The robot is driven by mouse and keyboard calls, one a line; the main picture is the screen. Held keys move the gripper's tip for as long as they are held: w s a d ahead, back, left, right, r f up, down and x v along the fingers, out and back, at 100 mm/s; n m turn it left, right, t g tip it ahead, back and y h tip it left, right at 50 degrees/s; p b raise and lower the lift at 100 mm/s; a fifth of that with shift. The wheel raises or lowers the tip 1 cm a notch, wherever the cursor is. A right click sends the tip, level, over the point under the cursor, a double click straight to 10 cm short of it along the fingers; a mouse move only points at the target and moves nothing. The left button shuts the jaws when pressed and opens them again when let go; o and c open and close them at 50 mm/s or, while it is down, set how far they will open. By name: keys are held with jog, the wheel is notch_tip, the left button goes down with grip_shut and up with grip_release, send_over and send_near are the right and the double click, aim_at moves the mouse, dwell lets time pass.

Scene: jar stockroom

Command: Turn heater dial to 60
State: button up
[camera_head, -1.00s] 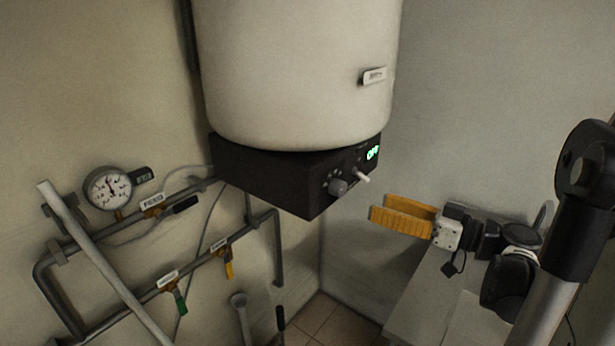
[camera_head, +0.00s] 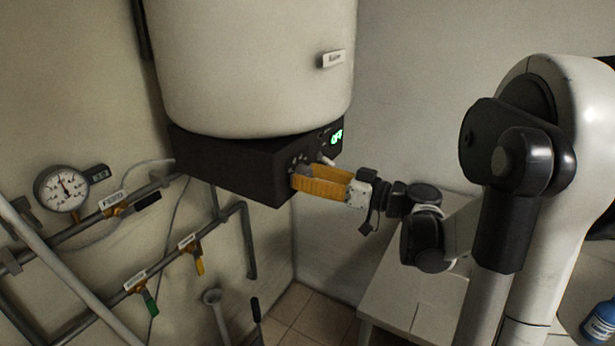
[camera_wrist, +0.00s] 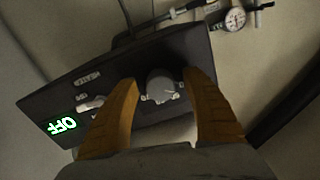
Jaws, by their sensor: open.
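The heater is a pale tank (camera_head: 255,65) above a black control box (camera_head: 228,163). A green display reading OFF (camera_head: 336,136) is on the box front, and it also shows in the wrist view (camera_wrist: 62,125). The grey heater dial (camera_wrist: 160,86) sits on the panel between my gripper's orange fingers in the wrist view. A light switch lever (camera_wrist: 90,104) is between the dial and the display. My gripper (camera_head: 298,179) is open, its fingertips at the panel on either side of the dial. I cannot tell whether they touch the dial, which the fingers partly hide in the head view.
Pipes with a pressure gauge (camera_head: 62,190), a yellow-handled valve (camera_head: 199,264) and a green-handled valve (camera_head: 150,302) run along the left wall. A pale bench (camera_head: 385,310) stands below my arm. A blue bottle (camera_head: 600,325) is at the lower right.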

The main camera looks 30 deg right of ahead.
jog(key=shift+c, duration=0.4)
jog(key=c, duration=1.1)
jog(key=shift+m, duration=0.4)
jog(key=m+b, duration=0.1)
jog(key=m, duration=0.2)
jog(key=shift+m, duration=0.3)
jog(key=m, duration=0.3)
jog(key=shift+m, duration=0.4)
jog(key=m, duration=0.4)
jog(key=shift+s+a+b, duration=0.1)
jog(key=shift+b, duration=0.3)
jog(key=shift+r+m+t, duration=0.1)
jog(key=shift+m+t, duration=0.2)
jog(key=shift+m, duration=1.6)
